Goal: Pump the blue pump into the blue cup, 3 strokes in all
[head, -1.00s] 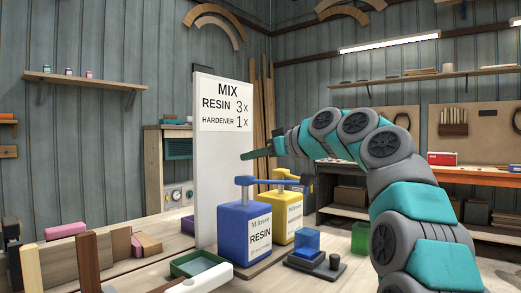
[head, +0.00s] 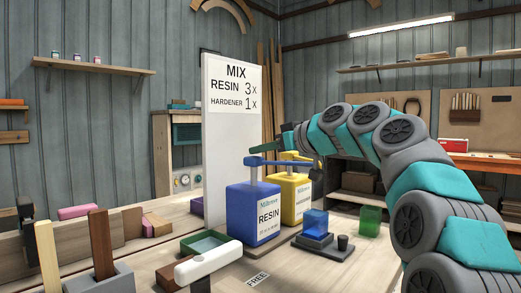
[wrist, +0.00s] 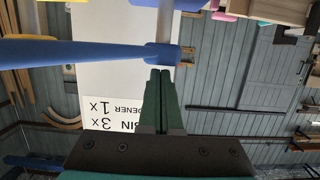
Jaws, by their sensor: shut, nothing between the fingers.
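The blue pump (head: 253,213), labelled RESIN, stands upright on a board, its head raised on a thin stem. Its blue spout (head: 283,160) points right, with its end about above the blue cup (head: 315,222). The cup stands on a small dark stand. My gripper (head: 284,141) is shut and empty, above and right of the pump head in the head view. In the wrist view, its dark green fingers (wrist: 165,75) point at the blue pump head (wrist: 163,57), with tips very close to it; I cannot tell whether they touch. The cup is not in the wrist view.
A yellow pump (head: 290,200) stands just behind the blue one. A white sign (head: 229,150) reads resin 3x, hardener 1x.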

